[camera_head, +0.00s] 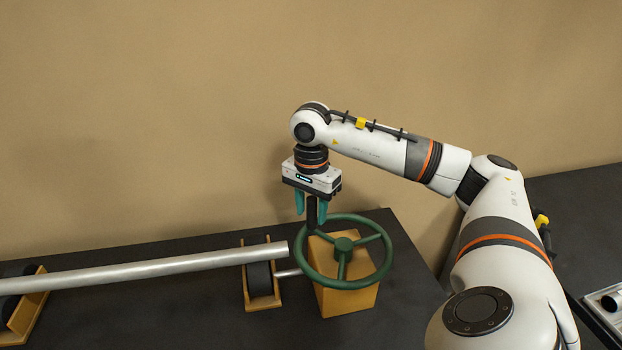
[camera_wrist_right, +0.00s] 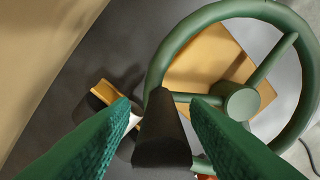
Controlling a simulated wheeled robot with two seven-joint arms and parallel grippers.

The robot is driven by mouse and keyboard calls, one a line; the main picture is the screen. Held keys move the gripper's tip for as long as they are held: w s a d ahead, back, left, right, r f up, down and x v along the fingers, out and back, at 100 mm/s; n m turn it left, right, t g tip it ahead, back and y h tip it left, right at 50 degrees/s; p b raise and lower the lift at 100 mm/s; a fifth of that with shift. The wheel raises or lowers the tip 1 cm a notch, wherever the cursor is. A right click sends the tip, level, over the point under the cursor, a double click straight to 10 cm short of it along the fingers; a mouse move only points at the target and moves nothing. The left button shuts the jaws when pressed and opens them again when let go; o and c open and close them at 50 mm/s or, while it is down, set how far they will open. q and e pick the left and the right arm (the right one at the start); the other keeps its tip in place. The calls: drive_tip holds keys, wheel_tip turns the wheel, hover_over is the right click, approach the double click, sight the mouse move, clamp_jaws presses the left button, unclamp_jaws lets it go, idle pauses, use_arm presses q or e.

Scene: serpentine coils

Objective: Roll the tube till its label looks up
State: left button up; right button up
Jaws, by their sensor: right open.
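A long silver tube (camera_head: 160,269) lies across black rollers in two yellow cradles on the dark table. No label shows on its visible side. A green handwheel (camera_head: 344,244) stands tilted on a yellow block, right of the tube's end; it also fills much of the right wrist view (camera_wrist_right: 240,101). A black handle (camera_wrist_right: 162,140) stands up at the wheel's rim. My right gripper (camera_head: 311,213) points down over the wheel's far left rim. Its teal fingers are open, one on each side of the handle; whether they touch it I cannot tell. My left gripper is out of view.
The right cradle (camera_head: 277,301) stands close to the wheel's yellow block (camera_head: 345,304), with a thin shaft between them. The left cradle (camera_head: 23,323) is at the picture's left edge. A tan wall rises behind. A grey tray (camera_head: 608,312) lies far right.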

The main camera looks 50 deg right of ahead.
wheel_tip(320, 180, up, 7)
drive_tip(key=shift+a+r, duration=0.15)
wheel_tip(320, 180, up, 3)
drive_tip(key=shift+p, duration=0.55)
drive_tip(key=shift+r, duration=0.4)
